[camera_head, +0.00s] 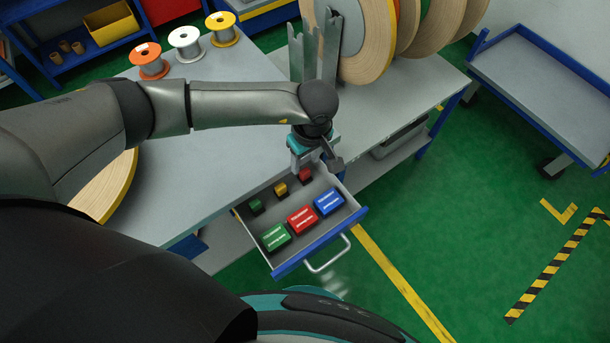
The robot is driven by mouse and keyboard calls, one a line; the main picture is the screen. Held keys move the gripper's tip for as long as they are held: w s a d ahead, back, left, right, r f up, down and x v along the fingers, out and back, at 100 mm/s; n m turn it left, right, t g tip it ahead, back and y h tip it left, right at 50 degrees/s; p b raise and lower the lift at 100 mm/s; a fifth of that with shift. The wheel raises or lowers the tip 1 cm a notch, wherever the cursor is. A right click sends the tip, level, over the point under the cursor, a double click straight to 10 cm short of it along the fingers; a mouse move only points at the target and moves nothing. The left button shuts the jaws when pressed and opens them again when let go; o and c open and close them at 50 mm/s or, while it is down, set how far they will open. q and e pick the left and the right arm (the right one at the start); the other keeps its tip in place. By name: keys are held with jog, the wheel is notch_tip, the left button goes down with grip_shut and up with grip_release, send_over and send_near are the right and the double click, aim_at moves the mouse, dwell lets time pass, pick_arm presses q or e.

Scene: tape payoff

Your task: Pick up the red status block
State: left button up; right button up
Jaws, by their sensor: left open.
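The open drawer (357,211) holds two rows of coloured blocks. A larger red block (302,219) with white marking lies in the front row, between a green block (276,236) and a blue block (328,201). A smaller red block (305,176) sits at the back right of the drawer, beside a small yellow block (280,189) and a small green block (256,206). I cannot tell which red one is the status block. My left gripper (316,164) is open, above the back right of the drawer near the small red block. My right gripper is not in view.
The grey workbench (230,88) carries orange (149,60), white (186,43) and yellow (222,28) spools. Large tape reels (365,45) and upright grey metal plates (314,45) stand behind my gripper. A blue-edged cart (540,85) is at right. Green floor in front is clear.

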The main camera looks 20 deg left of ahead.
aim_at(305, 171)
pick_arm(q)
notch_tip(305, 171, down, 2)
jog(key=shift+a+f, duration=0.1)
jog(key=shift+f, duration=0.15)
jog(key=shift+w+f+b, duration=0.15)
jog(key=shift+f+b, duration=0.2)
jog(key=shift+f, duration=0.1)
jog(key=f, duration=0.1)
jog(key=f+b, duration=0.1)
jog(key=f, duration=0.1)
jog(key=shift+w+a+f, duration=0.1)
jog(key=shift+w+f, duration=0.15)
jog(key=shift+f, duration=0.55)
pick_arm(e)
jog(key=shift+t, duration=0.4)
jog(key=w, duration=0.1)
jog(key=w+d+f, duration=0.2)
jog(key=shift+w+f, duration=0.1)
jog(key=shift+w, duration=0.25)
pick_arm(q)
jog(key=shift+c, duration=0.4)
grip_shut()
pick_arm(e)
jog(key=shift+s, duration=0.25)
